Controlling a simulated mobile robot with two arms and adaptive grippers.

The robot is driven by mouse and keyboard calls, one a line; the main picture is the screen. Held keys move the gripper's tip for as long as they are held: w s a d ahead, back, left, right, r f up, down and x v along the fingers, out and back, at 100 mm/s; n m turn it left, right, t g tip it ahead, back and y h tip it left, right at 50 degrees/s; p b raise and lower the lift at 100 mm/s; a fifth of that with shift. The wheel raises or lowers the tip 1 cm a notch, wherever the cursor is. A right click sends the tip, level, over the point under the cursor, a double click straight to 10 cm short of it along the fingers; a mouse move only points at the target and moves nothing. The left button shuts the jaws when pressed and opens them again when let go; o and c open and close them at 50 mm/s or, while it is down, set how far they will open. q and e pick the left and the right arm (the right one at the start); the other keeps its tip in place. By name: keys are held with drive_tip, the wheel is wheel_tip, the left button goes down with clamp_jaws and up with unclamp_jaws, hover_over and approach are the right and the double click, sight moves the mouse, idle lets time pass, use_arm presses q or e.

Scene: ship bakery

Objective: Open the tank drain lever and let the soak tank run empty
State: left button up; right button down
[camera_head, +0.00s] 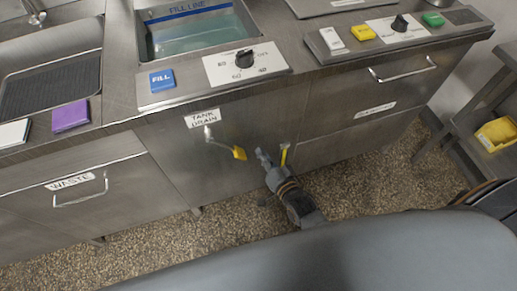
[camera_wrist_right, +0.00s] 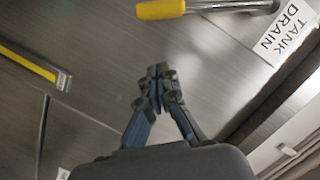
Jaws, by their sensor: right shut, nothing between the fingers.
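The tank drain lever (camera_head: 239,153) is a metal arm with a yellow grip on the front panel, under the TANK DRAIN label (camera_head: 202,118). In the head view it slopes down to the right from its pivot. In the right wrist view its yellow grip (camera_wrist_right: 160,9) lies at the top edge, beyond the fingertips. My right gripper (camera_head: 261,154) is shut and empty, just right of the grip and apart from it; its closed fingers (camera_wrist_right: 157,80) show in the wrist view. The soak tank (camera_head: 226,6) holds greenish water below the FILL LINE mark. My left gripper is out of view.
A second yellow-marked bar (camera_head: 284,156) stands on the panel just right of my gripper. A blue FILL button (camera_head: 162,80) and a dial (camera_head: 244,59) sit on the counter. A WASTE drawer (camera_head: 82,188) is at left. A yellow bin (camera_head: 497,134) is at right.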

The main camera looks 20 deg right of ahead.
drive_tip(key=shift+v, duration=3.75)
drive_tip(key=s+d+f+n+g+h, duration=0.1)
drive_tip(key=s+f+n+g, duration=0.2)
drive_tip(key=f, duration=0.5)
drive_tip(key=s+d+f+g+p, duration=0.1)
drive_tip(key=s+f+g, duration=0.1)
drive_tip(key=s+f, duration=0.45)
drive_tip(key=s+d+f+n+g+h, duration=0.1)
drive_tip(key=s+f+n+g, duration=0.15)
drive_tip(key=f, duration=0.65)
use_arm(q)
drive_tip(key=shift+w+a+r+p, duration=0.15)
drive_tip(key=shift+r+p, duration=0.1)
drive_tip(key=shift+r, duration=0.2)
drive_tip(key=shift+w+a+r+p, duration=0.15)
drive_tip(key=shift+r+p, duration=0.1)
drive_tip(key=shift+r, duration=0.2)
use_arm(e)
drive_tip(key=s+d+f+n+g, duration=0.1)
drive_tip(key=s+d+f+g, duration=0.1)
drive_tip(key=s, duration=0.8)
drive_tip(key=s+d+f+n+g+h, duration=0.1)
drive_tip(key=s+f+g, duration=0.4)
drive_tip(key=s, duration=0.5)
wheel_tip(320, 180, down, 2)
drive_tip(key=shift+d+f+n, duration=0.15)
drive_tip(key=shift+d+n, duration=0.25)
drive_tip(key=shift+n, duration=0.35)
